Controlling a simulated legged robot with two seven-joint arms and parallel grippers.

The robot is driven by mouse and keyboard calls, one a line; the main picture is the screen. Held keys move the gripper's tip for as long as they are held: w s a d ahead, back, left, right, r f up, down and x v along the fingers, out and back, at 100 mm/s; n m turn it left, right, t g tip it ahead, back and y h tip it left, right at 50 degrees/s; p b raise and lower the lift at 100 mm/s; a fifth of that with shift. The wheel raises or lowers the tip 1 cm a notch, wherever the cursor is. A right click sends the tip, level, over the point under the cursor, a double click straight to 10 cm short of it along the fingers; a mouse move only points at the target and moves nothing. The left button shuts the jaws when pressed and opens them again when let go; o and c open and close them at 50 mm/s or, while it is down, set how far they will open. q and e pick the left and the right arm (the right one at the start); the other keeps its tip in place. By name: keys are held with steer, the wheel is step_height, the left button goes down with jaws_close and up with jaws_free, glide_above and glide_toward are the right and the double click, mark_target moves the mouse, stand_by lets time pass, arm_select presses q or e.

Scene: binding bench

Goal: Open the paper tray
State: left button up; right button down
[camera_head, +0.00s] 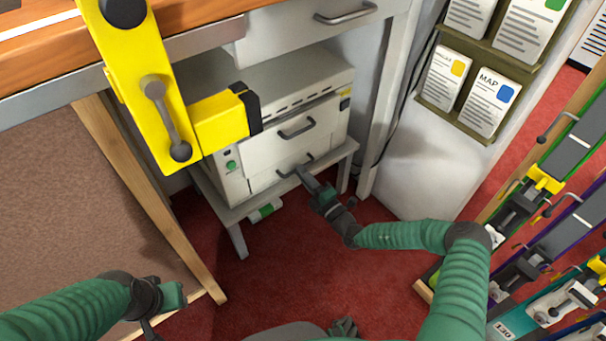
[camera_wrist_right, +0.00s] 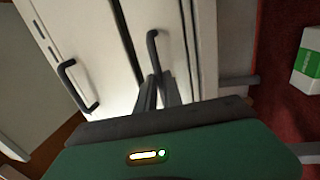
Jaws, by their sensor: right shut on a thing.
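A pale printer-like machine (camera_head: 285,85) stands on a low grey stand under the bench. Its front has an upper drawer with a dark handle (camera_head: 297,128) and a lower paper tray (camera_head: 270,178) with its own dark handle (camera_wrist_right: 153,45). My right gripper (camera_head: 303,177) is shut on the lower tray handle; in the right wrist view its fingers (camera_wrist_right: 157,88) meet the handle's near end. The tray front looks about flush with the machine. My left gripper (camera_head: 160,312) hangs at the lower left, away from the machine; its fingers are not clear.
A yellow clamp-like arm (camera_head: 140,85) juts from the wooden bench (camera_head: 50,45) in front of the machine's upper left. A green-and-white box (camera_head: 265,211) lies near the stand. Red floor before the stand is mostly clear.

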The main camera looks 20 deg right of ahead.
steer(key=shift+f, duration=0.2)
steer(key=r+p+v, duration=0.2)
steer(key=p+v, duration=0.3)
steer(key=v, duration=0.4)
steer(key=r+p+v, duration=0.1)
steer(key=p+v, duration=0.4)
steer(key=v, duration=0.5)
steer(key=shift+s+d+r, duration=0.2)
steer(key=shift+s+r, duration=0.15)
steer(key=shift+s, duration=0.3)
steer(key=c, duration=1.5)
jaws_free()
